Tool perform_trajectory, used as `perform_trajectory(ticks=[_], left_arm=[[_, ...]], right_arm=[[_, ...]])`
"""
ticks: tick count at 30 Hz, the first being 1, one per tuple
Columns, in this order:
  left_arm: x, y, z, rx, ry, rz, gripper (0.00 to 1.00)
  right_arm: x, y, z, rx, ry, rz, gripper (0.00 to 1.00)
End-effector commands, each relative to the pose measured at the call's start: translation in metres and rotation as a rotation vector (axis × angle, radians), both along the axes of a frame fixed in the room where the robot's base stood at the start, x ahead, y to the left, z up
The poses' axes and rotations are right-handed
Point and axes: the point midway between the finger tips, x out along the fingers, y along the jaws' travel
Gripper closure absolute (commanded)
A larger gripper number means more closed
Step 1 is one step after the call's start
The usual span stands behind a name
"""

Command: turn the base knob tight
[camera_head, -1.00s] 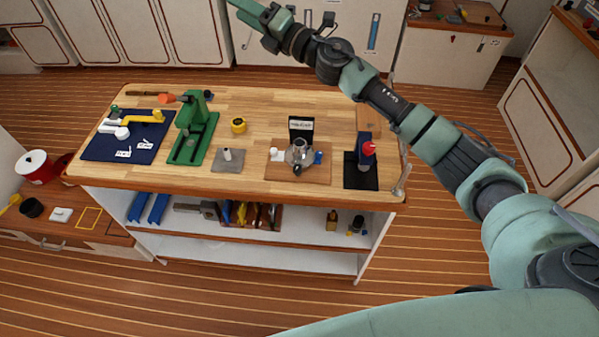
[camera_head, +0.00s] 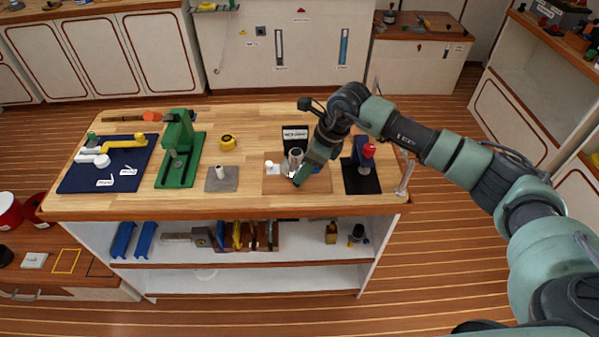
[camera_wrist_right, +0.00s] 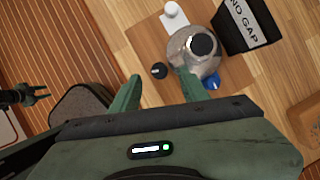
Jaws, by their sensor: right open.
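The metal machine base (camera_head: 296,158) stands on a wooden board on the bench; it also shows in the right wrist view as a round silver body (camera_wrist_right: 183,45). My right gripper (camera_head: 300,178) reaches down at the base's front right. My left gripper is not in view.
A black "NO GAP" sign (camera_wrist_right: 250,22) stands behind the base, a white piece (camera_wrist_right: 173,14) beside it. A red-knobbed device (camera_head: 368,152) on a black mat is close on the right. A grey plate (camera_head: 222,184), yellow tape (camera_head: 228,142) and green press (camera_head: 178,150) stand left.

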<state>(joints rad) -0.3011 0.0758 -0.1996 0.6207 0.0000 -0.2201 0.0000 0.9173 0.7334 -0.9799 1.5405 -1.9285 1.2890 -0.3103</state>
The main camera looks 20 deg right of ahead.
Motion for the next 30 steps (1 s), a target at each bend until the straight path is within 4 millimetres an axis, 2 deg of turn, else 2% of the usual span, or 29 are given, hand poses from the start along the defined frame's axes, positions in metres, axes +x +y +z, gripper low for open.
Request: perform_trajectory(ticks=[6,17,22,30], left_arm=[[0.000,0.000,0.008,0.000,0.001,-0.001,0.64],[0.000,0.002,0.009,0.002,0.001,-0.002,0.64],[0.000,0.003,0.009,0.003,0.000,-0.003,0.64],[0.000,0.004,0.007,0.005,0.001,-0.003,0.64]], right_arm=[[0.006,0.010,-0.025,0.002,0.001,0.000,0.55],[0.008,0.012,-0.033,0.001,-0.001,0.001,0.55],[0.008,0.012,-0.033,0.003,-0.001,0.001,1.00],[0.007,0.012,-0.033,0.001,-0.002,-0.046,1.00]])
